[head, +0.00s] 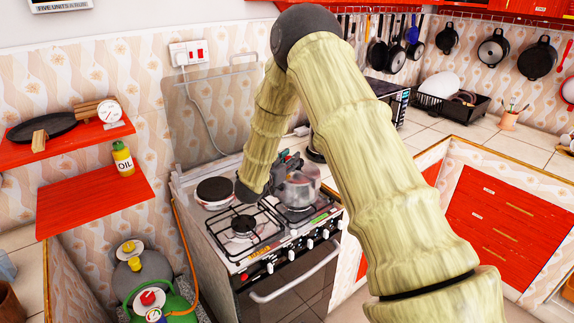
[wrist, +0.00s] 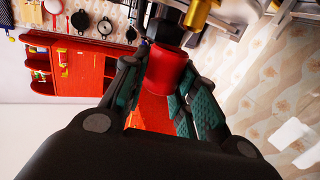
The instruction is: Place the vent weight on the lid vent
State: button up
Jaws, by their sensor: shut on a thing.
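The silver pressure cooker (head: 300,190) stands on the back right burner of the stove, partly hidden by my arm. My gripper (wrist: 160,75) is at the cooker's top in the head view, small and partly hidden there. In the wrist view its teal-padded fingers are closed on a red cylindrical piece with a black end, which I take as the vent weight (wrist: 168,70). A brass-coloured part (wrist: 200,12) shows just past the black end; I cannot tell whether they touch. The lid vent is not clearly seen.
The gas stove (head: 245,225) has an empty front burner and a dark plate (head: 214,190) at the back left. Red shelves (head: 95,200) hold an oil bottle (head: 123,158). Pans hang on the back wall. A dish rack (head: 452,100) stands on the right counter.

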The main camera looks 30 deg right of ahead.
jog(key=shift+w+a, duration=0.2)
jog(key=shift+w, duration=0.35)
jog(key=shift+f+p, duration=1.05)
jog(key=shift+f, duration=0.75)
jog(key=o, duration=1)
jog(key=shift+d, duration=0.1)
jog(key=shift+o, duration=0.2)
jog(key=shift+s+a+f+b, duration=0.1)
jog(key=shift+s+a+b, duration=0.2)
jog(key=shift+a, duration=0.2)
jog(key=b+v, duration=0.4)
jog(key=v, duration=0.7)
